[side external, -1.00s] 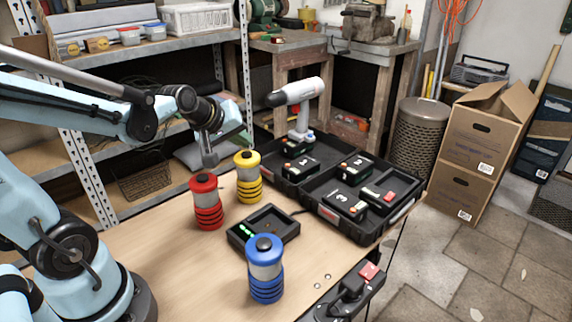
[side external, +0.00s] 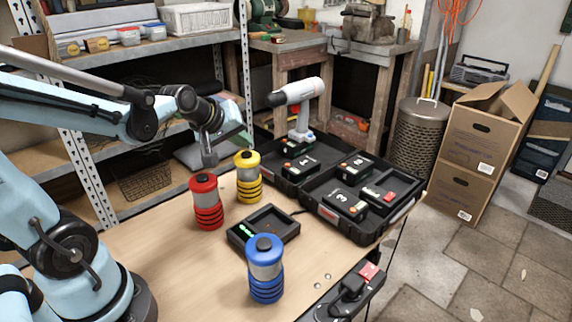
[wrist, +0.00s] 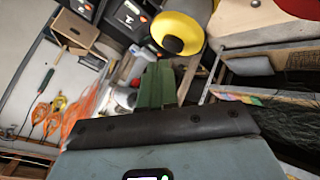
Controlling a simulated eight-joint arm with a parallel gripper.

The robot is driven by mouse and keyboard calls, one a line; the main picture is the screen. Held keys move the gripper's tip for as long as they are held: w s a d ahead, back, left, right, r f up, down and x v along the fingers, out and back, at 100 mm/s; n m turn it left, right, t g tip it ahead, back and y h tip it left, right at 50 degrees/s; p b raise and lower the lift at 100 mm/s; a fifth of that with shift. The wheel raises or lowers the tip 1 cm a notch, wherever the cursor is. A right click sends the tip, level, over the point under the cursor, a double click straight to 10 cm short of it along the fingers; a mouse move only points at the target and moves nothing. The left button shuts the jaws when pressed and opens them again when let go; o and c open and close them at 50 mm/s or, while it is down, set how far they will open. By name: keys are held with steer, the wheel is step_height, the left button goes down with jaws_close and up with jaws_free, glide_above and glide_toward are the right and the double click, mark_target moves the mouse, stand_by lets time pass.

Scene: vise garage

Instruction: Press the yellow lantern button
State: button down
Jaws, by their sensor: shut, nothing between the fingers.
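The yellow lantern (side external: 249,188) stands upright on the wooden table, with a dark button (side external: 246,155) on its yellow top. In the wrist view the yellow lantern (wrist: 187,22) is at the top, its dark round button (wrist: 173,44) facing the camera. My gripper (side external: 247,139) is just above and behind the lantern's top in the side view, and appears apart from it. In the wrist view its green fingers (wrist: 157,78) are shut and empty, with the lantern beyond their tips.
A red lantern (side external: 206,203) stands left of the yellow one, and a blue lantern (side external: 265,270) nearer the front. A black tray (side external: 284,238) lies between. An open black case (side external: 371,235) with batteries and a drill (side external: 299,100) are at right. Shelving (side external: 95,190) stands behind.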

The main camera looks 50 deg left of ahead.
mark_target(243, 155)
steer(key=shift+f, duration=0.15)
stand_by(0.3)
steer(key=shift+f, duration=0.25)
steer(key=shift+f, duration=0.45)
stand_by(0.8)
steer(key=shift+r, duration=0.85)
steer(key=shift+r, duration=2.55)
